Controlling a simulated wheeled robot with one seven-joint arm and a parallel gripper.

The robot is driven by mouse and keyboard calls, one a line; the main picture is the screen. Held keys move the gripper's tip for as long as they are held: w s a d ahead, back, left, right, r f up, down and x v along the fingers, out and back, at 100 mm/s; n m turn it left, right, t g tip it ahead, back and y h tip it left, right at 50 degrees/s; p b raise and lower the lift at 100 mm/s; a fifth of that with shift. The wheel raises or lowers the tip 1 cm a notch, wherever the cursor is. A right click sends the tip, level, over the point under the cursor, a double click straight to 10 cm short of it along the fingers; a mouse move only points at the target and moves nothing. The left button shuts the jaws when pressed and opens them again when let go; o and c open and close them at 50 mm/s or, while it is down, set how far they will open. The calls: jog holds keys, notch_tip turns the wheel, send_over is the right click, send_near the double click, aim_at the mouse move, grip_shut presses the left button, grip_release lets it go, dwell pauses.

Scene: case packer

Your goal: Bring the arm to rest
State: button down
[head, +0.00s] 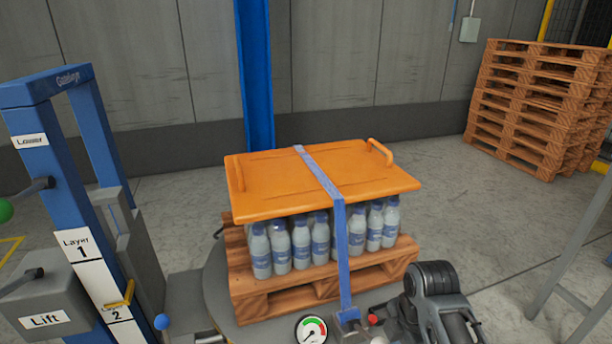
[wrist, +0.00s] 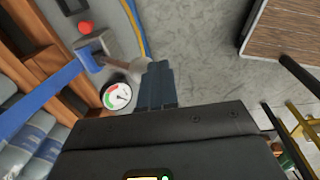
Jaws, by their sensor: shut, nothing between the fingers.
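My arm (head: 436,290) shows at the bottom right of the head view, dark and bent, in front of the pallet's right corner. My gripper (wrist: 158,85) is in the wrist view, with its dark fingers together and nothing between them. It points past a round gauge (wrist: 117,95) and a red button (wrist: 85,27) toward the grey floor, and I see it touching nothing. The fingertips cannot be made out in the head view.
An orange lid (head: 320,180) covers several bottles (head: 301,243) on a wooden pallet (head: 260,305), with a blue strap (head: 342,250) over it. A blue frame (head: 45,130) with levers stands left. Stacked pallets (head: 535,105) stand at back right. Floor between is clear.

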jog(key=s+a+f+m+t, duration=0.3)
jog(key=s+f+m, duration=0.3)
jog(key=s, duration=0.4)
jog(key=s+m+t, duration=0.4)
jog(key=s+m, duration=0.1)
jog(key=s, duration=0.8)
jog(key=s+d+r+m+t, duration=0.2)
jog(key=s+r+m, duration=0.3)
jog(key=s+r, duration=0.3)
jog(key=s+d+r+m+t, duration=0.3)
jog(key=s+r, duration=0.6)
jog(key=r, duration=0.8)
jog(key=shift+s+d+m+t+h, duration=0.3)
jog(key=shift+m+t, duration=0.7)
jog(key=shift+t, duration=0.1)
